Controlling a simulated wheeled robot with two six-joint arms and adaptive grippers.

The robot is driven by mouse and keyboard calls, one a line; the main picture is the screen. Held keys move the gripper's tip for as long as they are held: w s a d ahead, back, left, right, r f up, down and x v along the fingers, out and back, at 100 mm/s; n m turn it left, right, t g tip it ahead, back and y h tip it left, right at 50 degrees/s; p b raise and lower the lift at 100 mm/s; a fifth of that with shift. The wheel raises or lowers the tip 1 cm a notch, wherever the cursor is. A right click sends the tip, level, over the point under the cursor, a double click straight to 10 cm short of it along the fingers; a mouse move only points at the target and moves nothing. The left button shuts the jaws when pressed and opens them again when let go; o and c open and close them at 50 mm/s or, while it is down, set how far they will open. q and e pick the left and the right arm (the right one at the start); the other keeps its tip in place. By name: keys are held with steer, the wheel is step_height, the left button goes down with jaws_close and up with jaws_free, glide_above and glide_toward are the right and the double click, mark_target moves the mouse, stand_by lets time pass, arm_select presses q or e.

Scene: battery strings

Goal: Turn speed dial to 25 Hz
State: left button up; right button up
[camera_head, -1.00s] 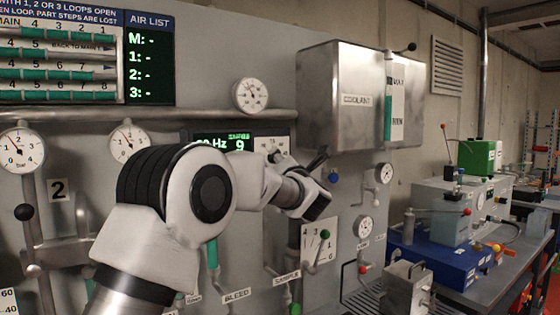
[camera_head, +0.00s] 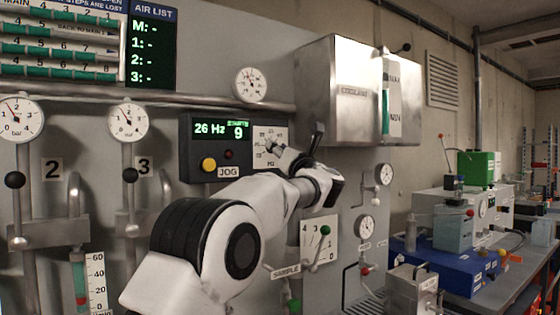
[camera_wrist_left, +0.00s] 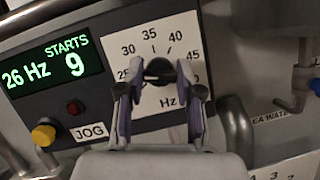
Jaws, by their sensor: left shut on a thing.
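The speed dial has a white scale plate (camera_head: 262,134) marked in Hz and a dark round knob (camera_wrist_left: 158,68). The display (camera_head: 222,131) left of it reads 26 Hz and STARTS 9; it also shows in the left wrist view (camera_wrist_left: 52,65). My left gripper (camera_wrist_left: 158,76) is shut on the knob, one finger on each side. In the head view the left gripper (camera_head: 277,152) reaches the dial from the lower right and covers part of the plate. Fingers and knob hide the exact pointer position. My right gripper is not in view.
Below the display are a yellow button (camera_head: 208,165), a small red lamp (camera_head: 229,154) and a JOG label (camera_head: 229,172). The steel coolant tank (camera_head: 345,90) juts out at the upper right.

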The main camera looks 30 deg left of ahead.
arm_select(q)
steer(key=shift+n+g+y+b, duration=0.3)
steer(key=shift+n+g, duration=0.2)
steer(key=shift+n, duration=0.3)
jaws_close()
steer(key=shift+a, duration=0.1)
steer(key=o, duration=1.1)
jaws_free()
steer(key=shift+o, duration=0.2)
steer(key=shift+w+a+f, duration=0.1)
steer(key=shift+a+f, duration=0.1)
steer(key=shift+a, duration=0.1)
steer(key=v, duration=1.2)
